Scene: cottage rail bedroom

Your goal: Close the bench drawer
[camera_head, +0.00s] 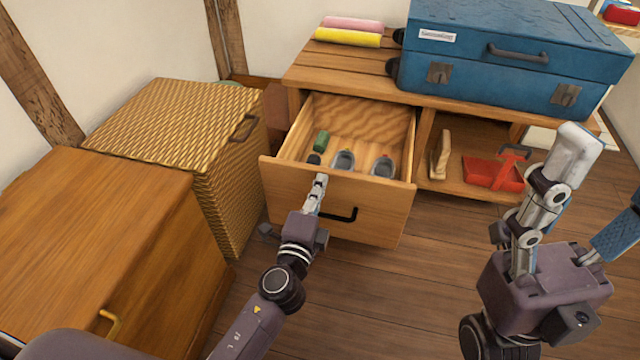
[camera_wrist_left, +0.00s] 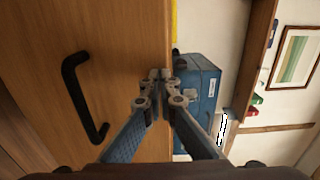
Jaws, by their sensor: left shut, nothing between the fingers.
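The bench drawer (camera_head: 286,190) stands pulled out from the wooden bench (camera_head: 318,79), with its inside showing. It holds a green-topped item (camera_head: 321,141) and grey metal items (camera_head: 383,164). Its black handle (camera_head: 341,214) is on the front; the handle also shows in the left wrist view (camera_wrist_left: 78,98). My left gripper (camera_head: 319,182) is shut and empty at the drawer front, left of and above the handle; whether it touches the front is unclear. In the left wrist view its fingertips (camera_wrist_left: 161,75) meet near the drawer's top edge. My right gripper (camera_head: 600,190) is open, apart from the bench at right.
A wooden plane (camera_head: 440,155) and a red tool (camera_head: 492,172) sit on the lower shelf. A wicker hamper (camera_head: 170,120) and wooden cabinet (camera_head: 90,230) stand left. Floor (camera_head: 400,300) before the drawer is clear.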

